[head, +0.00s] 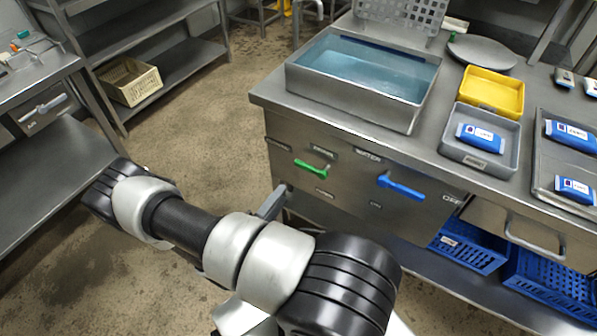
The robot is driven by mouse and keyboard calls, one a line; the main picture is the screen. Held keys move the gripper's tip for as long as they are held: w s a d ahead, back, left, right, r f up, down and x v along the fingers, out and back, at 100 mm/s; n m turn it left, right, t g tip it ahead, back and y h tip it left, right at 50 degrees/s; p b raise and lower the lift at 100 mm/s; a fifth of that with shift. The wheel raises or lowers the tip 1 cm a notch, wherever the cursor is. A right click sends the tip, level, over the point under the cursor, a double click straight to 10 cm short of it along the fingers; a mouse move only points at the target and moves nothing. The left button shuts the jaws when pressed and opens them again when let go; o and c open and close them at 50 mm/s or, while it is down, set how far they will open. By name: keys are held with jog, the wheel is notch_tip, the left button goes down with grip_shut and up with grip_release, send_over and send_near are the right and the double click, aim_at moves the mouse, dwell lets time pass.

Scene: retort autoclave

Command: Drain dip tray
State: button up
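The dip tray is a rectangular metal tank (345,107) on the left end of the steel counter, with clear blue liquid (370,72) in it. On the front panel below it, a green lever handle (312,168) lies nearly level, slanting slightly down to the right. To its right, a blue lever handle (400,187) also points right and slightly down, with a label above it that seems to read WATER. My arm (225,245) crosses the lower left and middle, in front of the counter's left side. I cannot make out my gripper; its fingers do not show clearly.
Yellow (492,90) and grey (480,145) trays stand right of the tank; the grey one holds a blue pouch (481,137). A metal tray with blue pouches (574,135) is farther right. Blue crates (468,245) sit below. Shelving (165,60) stands left; open floor (225,125) lies between.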

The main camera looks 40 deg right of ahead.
aim_at(303, 168)
jog(key=x, duration=1.2)
jog(key=shift+d+b, duration=0.15)
jog(key=shift+b, duration=0.25)
grip_shut()
